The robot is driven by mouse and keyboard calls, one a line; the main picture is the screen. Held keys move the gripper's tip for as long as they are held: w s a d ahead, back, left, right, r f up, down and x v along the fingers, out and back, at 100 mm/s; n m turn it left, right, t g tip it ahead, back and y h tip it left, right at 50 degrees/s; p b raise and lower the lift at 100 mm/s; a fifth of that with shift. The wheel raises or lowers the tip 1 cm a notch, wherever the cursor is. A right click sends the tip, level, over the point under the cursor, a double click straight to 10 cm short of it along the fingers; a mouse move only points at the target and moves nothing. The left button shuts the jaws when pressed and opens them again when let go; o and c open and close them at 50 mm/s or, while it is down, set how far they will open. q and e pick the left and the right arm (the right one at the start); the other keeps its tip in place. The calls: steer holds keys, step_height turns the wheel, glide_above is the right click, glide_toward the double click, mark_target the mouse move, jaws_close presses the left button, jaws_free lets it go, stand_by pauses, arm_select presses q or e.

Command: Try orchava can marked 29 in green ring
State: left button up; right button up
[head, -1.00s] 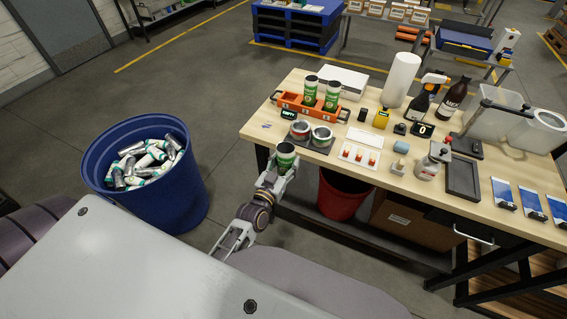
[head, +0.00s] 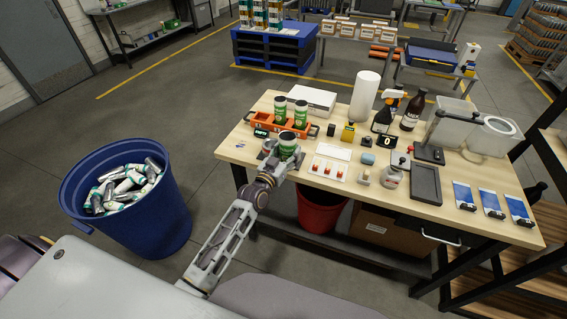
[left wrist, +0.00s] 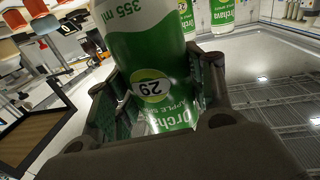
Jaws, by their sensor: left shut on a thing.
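My left gripper (head: 277,166) is shut on the green and white Orchava can (head: 288,146). In the left wrist view the can (left wrist: 150,62) sits between the gripper's fingers (left wrist: 160,100), and its round label reads 29. In the head view the can is over the front left of the bench, where the ring gauges stand. One ring gauge (head: 267,147) shows in part left of the can. The green ring is hidden behind the can and gripper. I cannot tell whether the can touches it. My right gripper is not in view.
An orange rack (head: 270,123) with two more green cans (head: 300,113) stands just behind. A white card with red pieces (head: 330,168) lies to the right. A blue bin (head: 135,205) of cans stands left of the bench (head: 235,145). A red bin (head: 318,212) is underneath.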

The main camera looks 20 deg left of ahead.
arm_select(q)
steer(key=w+a+r+m+h+p, duration=0.1)
steer(key=w+r, duration=0.7)
steer(key=w, duration=0.1)
steer(key=shift+r+p, duration=0.15)
steer(key=shift+p, duration=0.2)
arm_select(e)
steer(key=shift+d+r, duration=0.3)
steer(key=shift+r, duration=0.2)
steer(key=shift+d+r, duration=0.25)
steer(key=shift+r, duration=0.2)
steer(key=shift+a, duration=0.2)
arm_select(q)
steer(key=shift+f, duration=0.2)
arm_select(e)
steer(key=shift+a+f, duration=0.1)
arm_select(q)
step_height(320, 180, down, 6)
steer(key=b, duration=0.5)
steer(key=shift+r, duration=0.25)
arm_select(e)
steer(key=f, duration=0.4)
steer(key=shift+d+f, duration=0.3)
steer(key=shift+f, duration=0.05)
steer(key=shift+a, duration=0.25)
arm_select(q)
steer(key=shift+p, duration=0.3)
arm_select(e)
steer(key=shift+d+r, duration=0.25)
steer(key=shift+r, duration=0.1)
